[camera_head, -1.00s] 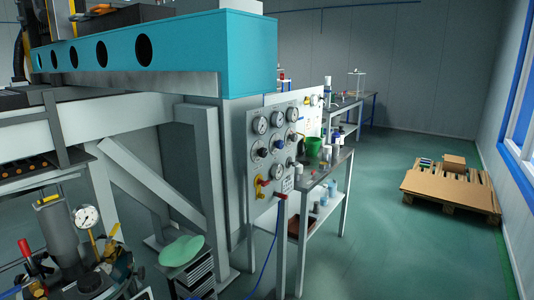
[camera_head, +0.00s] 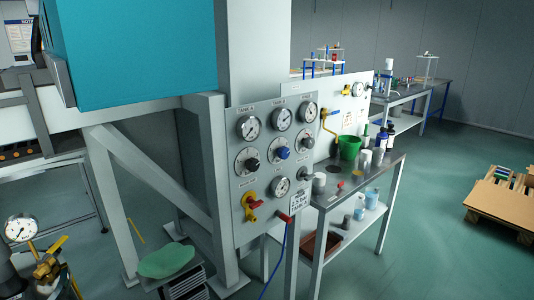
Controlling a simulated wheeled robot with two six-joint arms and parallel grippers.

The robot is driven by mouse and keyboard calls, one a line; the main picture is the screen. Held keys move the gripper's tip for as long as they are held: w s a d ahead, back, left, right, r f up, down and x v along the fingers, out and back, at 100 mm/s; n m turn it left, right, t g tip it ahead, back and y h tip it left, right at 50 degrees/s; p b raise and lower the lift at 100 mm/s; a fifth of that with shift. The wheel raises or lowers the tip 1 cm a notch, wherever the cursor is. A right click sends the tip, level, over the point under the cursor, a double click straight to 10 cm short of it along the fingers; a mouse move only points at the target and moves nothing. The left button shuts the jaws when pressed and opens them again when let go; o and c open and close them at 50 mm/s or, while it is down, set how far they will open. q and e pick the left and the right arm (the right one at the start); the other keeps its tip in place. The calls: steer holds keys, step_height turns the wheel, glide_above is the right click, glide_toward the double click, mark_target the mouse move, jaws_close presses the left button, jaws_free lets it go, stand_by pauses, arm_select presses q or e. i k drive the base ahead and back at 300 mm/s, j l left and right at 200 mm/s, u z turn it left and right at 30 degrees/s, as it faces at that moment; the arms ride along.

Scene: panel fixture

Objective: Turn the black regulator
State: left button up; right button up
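Nothing touches the black knob. Neither of my grippers is in view.
A metal bench (camera_head: 345,197) with bottles and a green cup (camera_head: 349,147) stands to the right. The floor (camera_head: 431,220) at right is clear up to a pallet (camera_head: 502,202).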

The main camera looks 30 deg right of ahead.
mark_target(252, 165)
steer(key=l+u, duration=0.2)
steer(key=l, duration=0.65)
steer(key=l+u, duration=0.25)
steer(key=l, duration=0.6)
steer(key=l+u, duration=0.2)
steer(key=l, duration=0.6)
